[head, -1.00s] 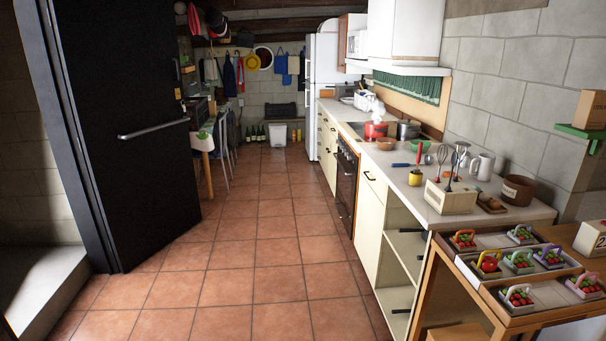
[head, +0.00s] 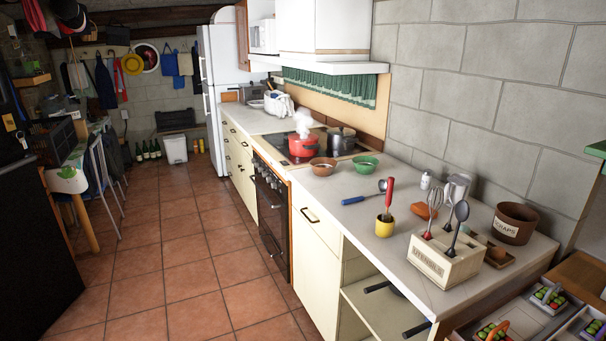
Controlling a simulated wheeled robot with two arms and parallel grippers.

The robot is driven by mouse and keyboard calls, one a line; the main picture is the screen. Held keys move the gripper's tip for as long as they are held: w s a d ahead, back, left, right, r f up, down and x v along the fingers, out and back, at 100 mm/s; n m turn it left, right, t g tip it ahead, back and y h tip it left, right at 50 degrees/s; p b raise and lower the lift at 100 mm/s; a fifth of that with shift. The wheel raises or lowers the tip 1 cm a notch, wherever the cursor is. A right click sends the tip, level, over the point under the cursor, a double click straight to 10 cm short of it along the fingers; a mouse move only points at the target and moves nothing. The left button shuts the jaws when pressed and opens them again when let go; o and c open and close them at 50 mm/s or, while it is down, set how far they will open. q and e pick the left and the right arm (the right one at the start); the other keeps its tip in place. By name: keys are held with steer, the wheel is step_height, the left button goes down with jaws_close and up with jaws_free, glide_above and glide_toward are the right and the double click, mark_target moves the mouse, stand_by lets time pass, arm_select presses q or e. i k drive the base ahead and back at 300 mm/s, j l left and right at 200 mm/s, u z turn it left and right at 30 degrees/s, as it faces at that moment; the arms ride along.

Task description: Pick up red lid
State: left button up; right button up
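I cannot make out a separate red lid in the head view. A red pot (head: 304,147) stands on the stove (head: 278,140), with white steam rising above it. A dark grey pot (head: 341,141) stands on the stove to its right. I cannot tell whether a lid lies flat on the red pot, as steam covers its top.
The counter (head: 330,212) holds a brown bowl (head: 323,167), a green bowl (head: 366,166), a blue-handled ladle (head: 361,199), a yellow cup (head: 384,228), a utensils box (head: 446,262) and a scraps pot (head: 514,223). The tiled floor (head: 180,262) to the left is clear.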

mark_target(294, 138)
steer(key=i+j+z, duration=0.85)
steer(key=i+j, duration=0.3)
steer(key=i+j+z, duration=0.1)
steer(key=i+j, duration=0.25)
steer(key=j, duration=0.2)
steer(key=i+j, duration=0.3)
steer(key=j, duration=0.15)
steer(key=i+j, duration=0.3)
steer(key=j, duration=0.15)
steer(key=l+z, duration=0.05)
